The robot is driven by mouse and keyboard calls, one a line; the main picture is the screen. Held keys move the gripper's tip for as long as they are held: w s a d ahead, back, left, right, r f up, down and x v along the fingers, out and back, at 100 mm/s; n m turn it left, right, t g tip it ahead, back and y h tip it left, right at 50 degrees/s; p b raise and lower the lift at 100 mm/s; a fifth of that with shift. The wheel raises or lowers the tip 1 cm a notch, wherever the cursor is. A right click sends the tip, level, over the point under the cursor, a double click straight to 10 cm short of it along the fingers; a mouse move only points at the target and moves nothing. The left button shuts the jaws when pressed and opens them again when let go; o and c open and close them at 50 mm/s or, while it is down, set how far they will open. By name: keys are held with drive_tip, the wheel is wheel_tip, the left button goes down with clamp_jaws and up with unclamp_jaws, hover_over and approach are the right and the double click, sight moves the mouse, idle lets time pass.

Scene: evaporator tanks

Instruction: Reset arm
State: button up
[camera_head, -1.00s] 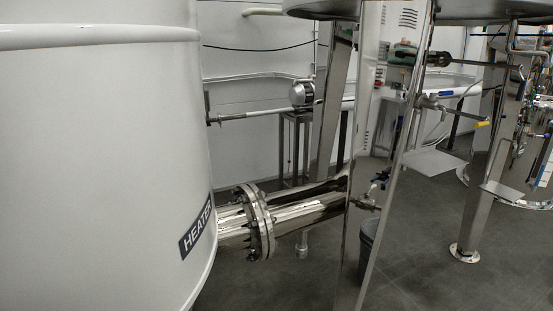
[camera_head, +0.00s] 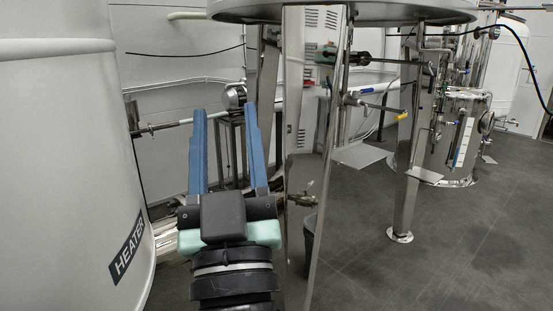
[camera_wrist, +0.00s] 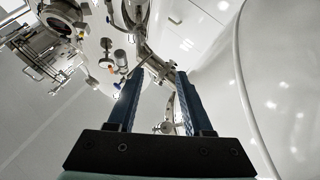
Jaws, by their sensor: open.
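My gripper (camera_head: 227,150) stands upright in the lower middle of the head view. Its two blue fingers are spread apart and point up, with nothing between them. In the wrist view my gripper (camera_wrist: 156,98) also shows its two blue fingers apart and empty. Steel pipes and valves (camera_wrist: 120,55) appear beyond the fingers there. The gripper appears in front of the pipework between the white heater tank (camera_head: 60,160) and the steel tank stand. Part of the flanged pipe (camera_head: 168,245) is hidden behind my arm.
A steel tank (camera_head: 350,10) on legs stands right of my gripper, with valves and a yellow-tipped handle (camera_head: 403,115). One leg (camera_head: 403,205) meets the floor. Another steel vessel (camera_head: 460,145) stands farther right. Open grey floor (camera_head: 470,250) lies at the lower right.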

drive_tip(key=s+d+r+m+t+h, duration=0.2)
drive_tip(key=s+d+r+m+h, duration=0.3)
drive_tip(key=s+r, duration=0.65)
wheel_tip(320, 180, up, 38)
drive_tip(key=w+n+p, duration=0.1)
drive_tip(key=w+p, duration=0.1)
drive_tip(key=p, duration=3.6)
drive_tip(key=shift+w+n+y, duration=0.3)
drive_tip(key=shift+w, duration=0.1)
drive_tip(key=shift+d, duration=0.1)
